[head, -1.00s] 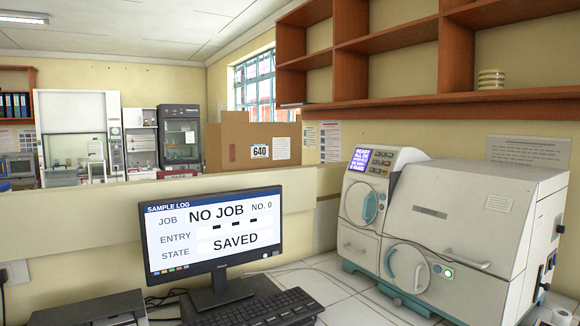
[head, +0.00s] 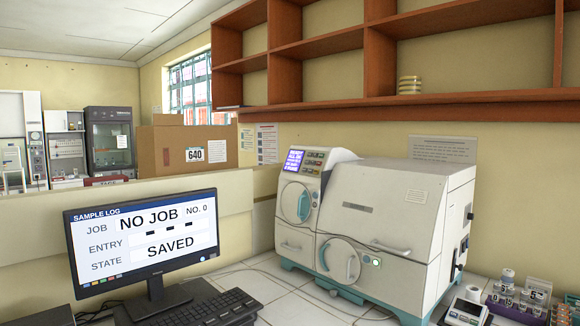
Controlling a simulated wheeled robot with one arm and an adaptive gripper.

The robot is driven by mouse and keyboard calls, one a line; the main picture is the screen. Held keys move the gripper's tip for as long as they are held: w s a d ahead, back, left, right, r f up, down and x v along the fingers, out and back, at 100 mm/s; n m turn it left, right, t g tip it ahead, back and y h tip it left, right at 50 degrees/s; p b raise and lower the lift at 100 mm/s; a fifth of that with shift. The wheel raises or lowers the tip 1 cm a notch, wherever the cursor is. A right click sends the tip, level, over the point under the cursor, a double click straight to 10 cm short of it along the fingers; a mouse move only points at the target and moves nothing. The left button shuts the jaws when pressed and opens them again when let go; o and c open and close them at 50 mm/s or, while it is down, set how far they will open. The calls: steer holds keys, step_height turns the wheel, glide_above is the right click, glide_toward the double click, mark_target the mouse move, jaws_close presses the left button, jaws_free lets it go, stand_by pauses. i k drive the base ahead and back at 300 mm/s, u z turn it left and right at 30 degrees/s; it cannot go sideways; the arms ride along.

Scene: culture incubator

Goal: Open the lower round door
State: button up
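The white incubator (head: 393,215) stands on the tiled bench at the right of centre. Its lower round door (head: 338,260) is on the front, low and right of the upper door, with a teal and white curved handle. It looks closed. A small green-lit button (head: 376,263) sits just right of it. The upper round door (head: 297,202), with a teal handle, also looks closed. A lit blue screen (head: 293,161) is above it, its text too small to read. My gripper is not in view.
A monitor (head: 142,242) reading "NO JOB" and "SAVED" and a keyboard (head: 212,307) stand left of the incubator. A scale-like device (head: 466,311) and a purple rack (head: 515,305) with vials are at the right. Shelves (head: 400,108) hang above. Some tiled bench before the incubator is clear.

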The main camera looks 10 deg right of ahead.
mark_target(338, 256)
steer(key=k, duration=0.3)
steer(key=u, duration=0.8)
steer(key=i, duration=0.85)
steer(key=u, duration=0.35)
